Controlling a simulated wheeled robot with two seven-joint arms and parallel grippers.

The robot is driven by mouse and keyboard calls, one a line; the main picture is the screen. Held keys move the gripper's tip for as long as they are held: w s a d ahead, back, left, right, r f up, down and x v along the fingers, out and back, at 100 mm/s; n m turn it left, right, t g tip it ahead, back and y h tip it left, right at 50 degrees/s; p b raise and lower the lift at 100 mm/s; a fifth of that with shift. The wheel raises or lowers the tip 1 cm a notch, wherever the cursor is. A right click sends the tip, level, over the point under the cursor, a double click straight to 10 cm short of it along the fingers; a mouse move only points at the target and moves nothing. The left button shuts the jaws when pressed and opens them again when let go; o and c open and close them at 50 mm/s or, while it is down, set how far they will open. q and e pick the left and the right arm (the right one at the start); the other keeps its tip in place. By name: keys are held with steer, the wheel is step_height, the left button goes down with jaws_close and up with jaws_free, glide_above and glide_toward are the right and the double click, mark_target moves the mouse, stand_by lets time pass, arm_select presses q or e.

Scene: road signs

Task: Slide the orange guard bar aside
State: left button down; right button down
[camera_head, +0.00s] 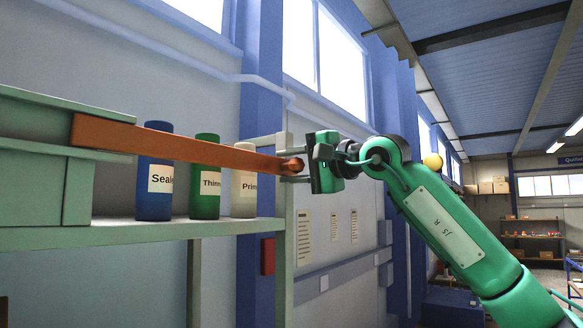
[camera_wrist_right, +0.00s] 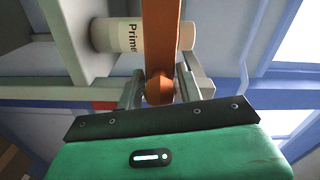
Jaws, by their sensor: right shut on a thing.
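The orange guard bar (camera_head: 190,147) runs across the front of the shelf in the head view. Its left end lies against a green-grey box, and its right end has a round knob. It passes in front of a blue, a green and a cream can. My right gripper (camera_head: 292,165) is shut on the knob end of the bar. In the right wrist view the orange bar (camera_wrist_right: 161,45) runs up from between the fingers, with the knob (camera_wrist_right: 160,90) between the jaws of the right gripper (camera_wrist_right: 158,95). My left gripper is not in view.
The blue "Seal" can (camera_head: 154,205), green "Thin" can (camera_head: 204,207) and cream "Prim" can (camera_head: 243,205) stand on the shelf (camera_head: 130,234). The green-grey box (camera_head: 35,190) is at the left. A wall with windows is behind; the right side is open room.

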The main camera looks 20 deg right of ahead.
mark_target(78, 129)
steer(key=s+a+b, duration=0.2)
steer(key=s+a, duration=0.1)
steer(key=a, duration=0.1)
steer(key=s+a+b, duration=0.2)
steer(key=s+a, duration=0.1)
steer(key=a, duration=0.1)
steer(key=s+a+b, duration=0.3)
steer(key=a, duration=0.1)
steer(key=shift+s+a+f, duration=0.3)
steer(key=shift+s+f, duration=0.1)
steer(key=s+a+b, duration=0.1)
steer(key=s+a, duration=0.3)
steer(key=a, duration=0.1)
steer(key=s+a+b, duration=0.1)
steer(key=s+a, duration=0.3)
steer(key=a, duration=0.1)
steer(key=s+a+b, duration=0.2)
steer(key=s+a, duration=0.2)
steer(key=a, duration=0.2)
steer(key=shift+s+r, duration=0.2)
steer(key=shift+r, duration=0.05)
steer(key=c, duration=1.3)
jaws_free()
steer(key=shift+o, duration=1.2)
steer(key=shift+s+a+r, duration=0.1)
steer(key=shift+s+a, duration=0.05)
